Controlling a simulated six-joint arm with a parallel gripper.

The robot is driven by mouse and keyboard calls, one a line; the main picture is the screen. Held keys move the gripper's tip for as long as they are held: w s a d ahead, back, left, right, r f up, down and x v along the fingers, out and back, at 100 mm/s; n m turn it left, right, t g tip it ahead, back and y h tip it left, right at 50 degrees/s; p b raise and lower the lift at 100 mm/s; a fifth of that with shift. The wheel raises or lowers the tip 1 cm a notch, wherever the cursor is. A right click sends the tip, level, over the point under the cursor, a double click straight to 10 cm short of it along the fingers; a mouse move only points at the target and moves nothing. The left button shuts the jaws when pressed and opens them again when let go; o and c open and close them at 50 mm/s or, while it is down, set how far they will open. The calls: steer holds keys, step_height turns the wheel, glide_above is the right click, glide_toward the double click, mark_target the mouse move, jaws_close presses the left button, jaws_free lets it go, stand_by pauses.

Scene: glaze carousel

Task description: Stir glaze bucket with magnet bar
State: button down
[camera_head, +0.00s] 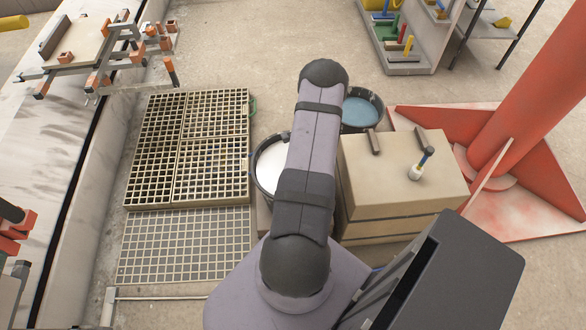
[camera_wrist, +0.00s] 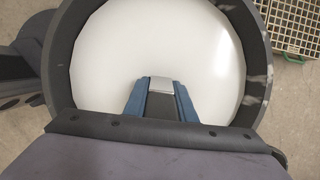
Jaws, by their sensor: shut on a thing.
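The glaze bucket with white glaze stands left of my arm in the head view, and its dark rim (camera_head: 257,183) is partly hidden by the arm. In the wrist view the bucket's dark rim (camera_wrist: 256,62) surrounds the smooth white glaze (camera_wrist: 150,45). My gripper (camera_wrist: 160,86) is over the near part of the bucket, inside the rim's outline. Its blue fingers are shut on the magnet bar (camera_wrist: 160,105), a dark bar with a pale grey end. I cannot tell whether the bar touches the glaze. My gripper is hidden behind the arm in the head view.
A second bucket with blue glaze (camera_head: 360,111) stands behind right. Grating (camera_head: 185,240) lies left. A red column (camera_head: 530,100) stands far right.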

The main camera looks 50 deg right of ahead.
steer(key=shift+p+v, duration=3)
steer(key=shift+v, duration=1.4)
steer(key=shift+r+p, duration=2)
steer(key=shift+r, duration=0.5)
